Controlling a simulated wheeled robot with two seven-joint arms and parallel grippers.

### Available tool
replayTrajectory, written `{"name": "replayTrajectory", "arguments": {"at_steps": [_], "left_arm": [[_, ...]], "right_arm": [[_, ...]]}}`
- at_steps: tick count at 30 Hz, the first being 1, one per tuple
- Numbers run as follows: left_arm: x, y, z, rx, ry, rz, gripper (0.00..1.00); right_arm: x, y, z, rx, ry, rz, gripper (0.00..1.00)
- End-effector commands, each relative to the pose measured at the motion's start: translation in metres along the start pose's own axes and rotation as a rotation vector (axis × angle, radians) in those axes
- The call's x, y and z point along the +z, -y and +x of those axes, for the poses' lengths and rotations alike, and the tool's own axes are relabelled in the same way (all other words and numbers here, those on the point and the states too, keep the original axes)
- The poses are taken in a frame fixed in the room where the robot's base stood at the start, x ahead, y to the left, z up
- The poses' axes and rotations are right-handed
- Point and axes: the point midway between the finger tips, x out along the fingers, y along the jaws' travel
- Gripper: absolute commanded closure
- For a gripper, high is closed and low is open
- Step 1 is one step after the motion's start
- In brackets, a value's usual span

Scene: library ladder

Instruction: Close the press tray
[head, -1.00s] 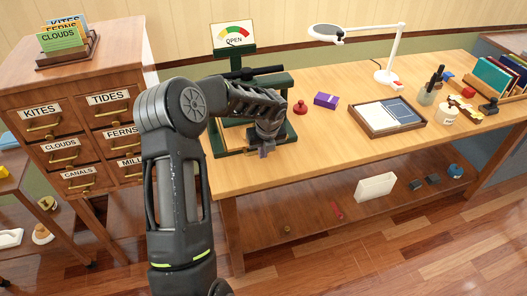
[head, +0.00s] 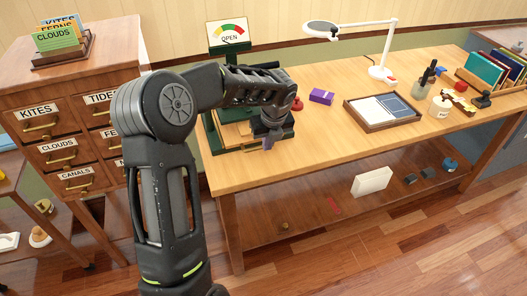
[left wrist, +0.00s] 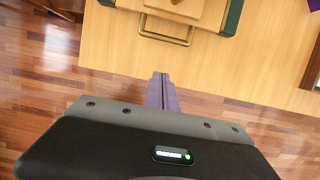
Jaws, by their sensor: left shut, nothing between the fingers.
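The green press (head: 208,136) stands at the left end of the wooden table, mostly behind my left arm. A gauge sign (head: 229,34) above it reads OPEN. Part of its light wooden tray (head: 232,131) shows beside my arm. In the left wrist view, the tray's front (left wrist: 185,8) with a brass handle (left wrist: 166,40) lies between green press parts. My left gripper (head: 268,141) points down in front of the press, on the tray's handle side. Its purple fingers (left wrist: 161,80) are shut and empty, with a gap to the handle. My right gripper is not in view.
A purple box (head: 321,96), a red knobbed object (head: 297,104) and a paper tray (head: 352,111) lie right of the press. A lamp (head: 385,55) stands behind. A labelled drawer cabinet (head: 60,100) is at left. The table's front edge is bare near the gripper.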

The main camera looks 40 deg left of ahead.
Motion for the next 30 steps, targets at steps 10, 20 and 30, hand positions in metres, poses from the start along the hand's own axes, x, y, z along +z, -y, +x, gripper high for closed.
{"name": "replayTrajectory", "arguments": {"at_steps": [10, 20, 30], "left_arm": [[-0.001, 0.000, -0.032, 0.001, -0.002, 0.001, 1.00], [-0.001, 0.000, -0.032, 0.001, -0.002, 0.001, 1.00], [0.001, 0.004, -0.032, -0.017, 0.004, -0.090, 1.00]], "right_arm": [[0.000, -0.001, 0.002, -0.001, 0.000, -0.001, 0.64], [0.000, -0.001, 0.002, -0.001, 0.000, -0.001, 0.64], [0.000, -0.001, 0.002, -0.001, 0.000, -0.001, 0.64]]}}
